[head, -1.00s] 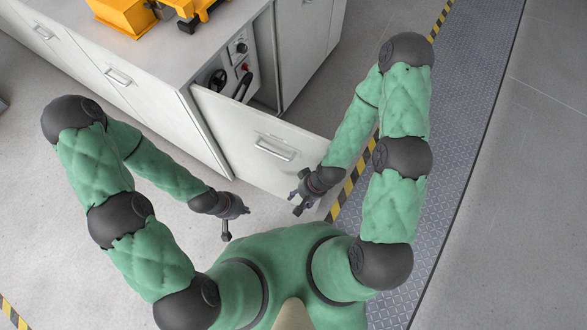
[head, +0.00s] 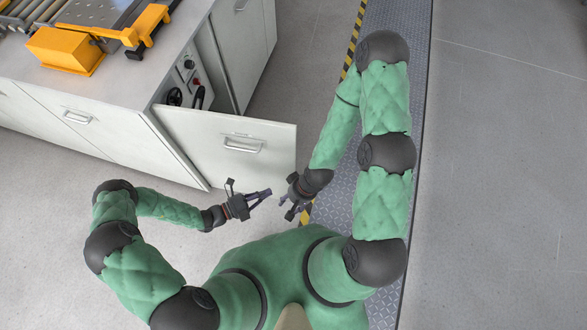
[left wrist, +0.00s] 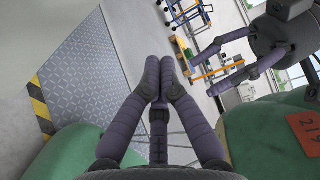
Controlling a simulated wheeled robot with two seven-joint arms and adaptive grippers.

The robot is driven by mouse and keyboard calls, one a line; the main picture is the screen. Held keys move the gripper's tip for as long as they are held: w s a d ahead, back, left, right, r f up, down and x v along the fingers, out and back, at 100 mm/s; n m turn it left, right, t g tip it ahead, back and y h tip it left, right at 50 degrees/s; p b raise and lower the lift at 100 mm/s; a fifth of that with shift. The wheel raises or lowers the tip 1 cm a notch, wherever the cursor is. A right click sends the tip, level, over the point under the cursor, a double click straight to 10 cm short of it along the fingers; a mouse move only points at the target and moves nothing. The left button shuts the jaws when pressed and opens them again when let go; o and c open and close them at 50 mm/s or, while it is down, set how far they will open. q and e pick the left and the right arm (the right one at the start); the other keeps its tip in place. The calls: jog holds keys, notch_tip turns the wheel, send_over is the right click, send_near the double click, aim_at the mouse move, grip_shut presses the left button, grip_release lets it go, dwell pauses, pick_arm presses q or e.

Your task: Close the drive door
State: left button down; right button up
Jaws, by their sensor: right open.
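The drive door (head: 200,140) is a light grey panel with a bar handle (head: 243,146). In the head view it stands swung open from the cabinet corner, its free edge to the right.
The cabinet (head: 70,118) carries a roller conveyor and a yellow block (head: 64,50) on top. A metal walkway (head: 375,130) with a black-and-yellow edge runs along the right. Grey floor is clear beyond it.

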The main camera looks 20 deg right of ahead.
pick_arm(q)
jog(key=w+n+t, duration=0.2)
jog(key=b, duration=0.2)
send_over(287, 164)
jog(key=s, duration=0.3)
jog(key=shift+s+a+r+n, duration=0.15)
jog(key=shift+a+r+n, duration=0.15)
jog(key=shift+a, duration=0.1)
